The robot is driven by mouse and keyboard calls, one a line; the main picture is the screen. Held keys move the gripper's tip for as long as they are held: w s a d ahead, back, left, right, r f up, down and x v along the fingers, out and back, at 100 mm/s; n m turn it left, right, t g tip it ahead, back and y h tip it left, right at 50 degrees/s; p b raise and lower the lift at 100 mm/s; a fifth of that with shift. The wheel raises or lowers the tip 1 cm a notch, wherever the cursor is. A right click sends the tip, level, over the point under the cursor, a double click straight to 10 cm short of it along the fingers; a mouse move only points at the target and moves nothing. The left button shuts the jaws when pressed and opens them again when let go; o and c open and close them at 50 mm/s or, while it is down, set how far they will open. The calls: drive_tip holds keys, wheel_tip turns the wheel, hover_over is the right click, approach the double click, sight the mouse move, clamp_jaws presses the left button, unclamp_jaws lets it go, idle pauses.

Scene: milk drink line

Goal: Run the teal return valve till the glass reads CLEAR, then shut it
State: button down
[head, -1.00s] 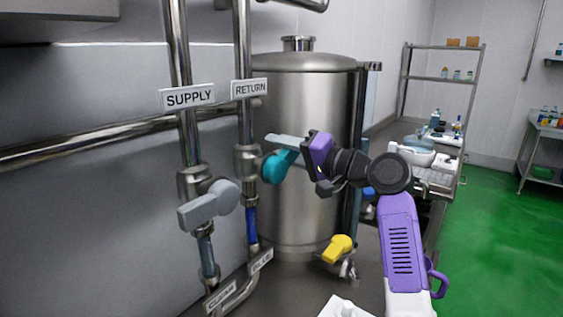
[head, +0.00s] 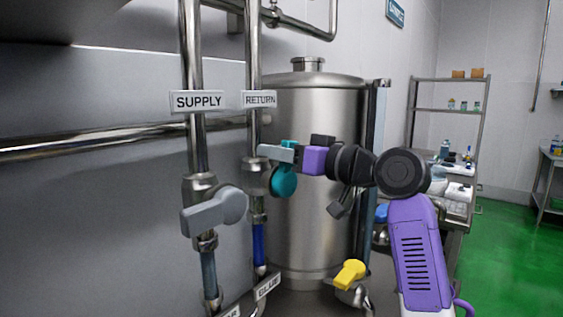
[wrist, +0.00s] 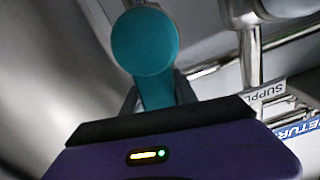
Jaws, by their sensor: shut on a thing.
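The teal return valve (head: 284,181) sits on the pipe under the RETURN label (head: 260,99). Its lever points roughly upward, partly hidden behind my gripper. My gripper (head: 277,153) is shut on this lever. In the wrist view, the teal handle (wrist: 146,45) stands between the gripper's two fingers (wrist: 157,92). Below the valve, the glass (head: 258,245) on the return pipe shows dark blue. A tilted label (head: 267,287) beneath it is hard to read. Another label at the bottom edge is cut off.
A grey-handled valve (head: 214,211) is on the pipe under the SUPPLY label (head: 199,101), just left. A yellow-handled valve (head: 349,273) sits low by the steel tank (head: 318,215). A shelf rack (head: 448,110) stands at the back right. Green floor at right is open.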

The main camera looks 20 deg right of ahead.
drive_tip(key=shift+s+a+f+n+b, duration=0.15)
drive_tip(key=shift+a+n+b, duration=0.1)
drive_tip(key=shift+n, duration=0.3)
drive_tip(key=shift+s+a+n+b, duration=0.15)
drive_tip(key=shift+n+b, duration=0.1)
drive_tip(key=shift+n, duration=0.3)
drive_tip(key=c, duration=1)
unclamp_jaws()
drive_tip(key=shift+o, duration=0.2)
drive_tip(key=shift+s, duration=0.1)
drive_tip(key=b+v, duration=0.1)
drive_tip(key=v, duration=0.6)
drive_tip(key=shift+s+d, duration=0.2)
drive_tip(key=shift+s, duration=0.05)
